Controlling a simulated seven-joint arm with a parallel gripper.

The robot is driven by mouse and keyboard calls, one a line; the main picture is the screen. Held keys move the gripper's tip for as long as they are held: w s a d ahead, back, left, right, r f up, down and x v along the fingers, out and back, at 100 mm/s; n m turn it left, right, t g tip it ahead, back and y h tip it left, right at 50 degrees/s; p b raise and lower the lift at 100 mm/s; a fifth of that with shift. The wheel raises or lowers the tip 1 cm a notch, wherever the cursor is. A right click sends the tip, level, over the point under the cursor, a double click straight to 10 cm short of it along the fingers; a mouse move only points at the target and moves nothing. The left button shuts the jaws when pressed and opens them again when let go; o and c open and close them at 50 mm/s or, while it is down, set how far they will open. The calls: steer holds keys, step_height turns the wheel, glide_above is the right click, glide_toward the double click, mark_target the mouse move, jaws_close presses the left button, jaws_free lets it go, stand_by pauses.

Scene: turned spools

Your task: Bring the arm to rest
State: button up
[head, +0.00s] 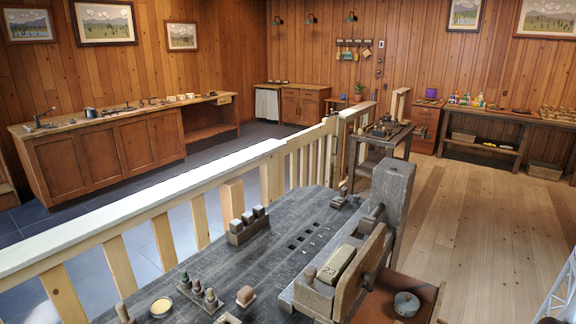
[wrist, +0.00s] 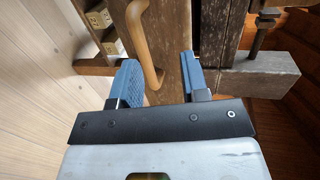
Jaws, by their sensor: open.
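My gripper (wrist: 157,66) shows in the wrist view, with two blue fingers apart and nothing held between them. A curved light-brown wooden handle (wrist: 143,30) shows at the gap between the fingers, nearer the left one. I cannot tell how far beyond the fingertips it lies, or whether it touches. Dark wooden boards (wrist: 205,25) stand behind the fingers. I cannot make out my gripper in the head view.
A dark workbench (head: 190,262) fills the front of the head view. It carries a wooden machine with a thick post (head: 390,190), a block marked 23 (head: 337,264) and small pegs. A pale railing (head: 150,205) runs behind. Bare plank floor (head: 480,225) lies right.

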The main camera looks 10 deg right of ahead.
steer(key=w+a+r+n+g+h, duration=0.25)
steer(key=a+r+g, duration=0.25)
steer(key=a+r, duration=0.7)
steer(key=w+a+r+n+g+h, duration=0.1)
steer(key=w+a+r+n+g, duration=0.3)
steer(key=a+r, duration=0.85)
steer(key=s+a+r+n+t+h, duration=0.1)
steer(key=s+a+r+h, duration=0.7)
steer(key=s+a+r, duration=0.8)
steer(key=s+a, duration=0.2)
steer(key=a, duration=0.1)
steer(key=shift+s+n+t, duration=0.25)
steer(key=shift+n+t, duration=0.05)
steer(key=shift+n, duration=0.05)
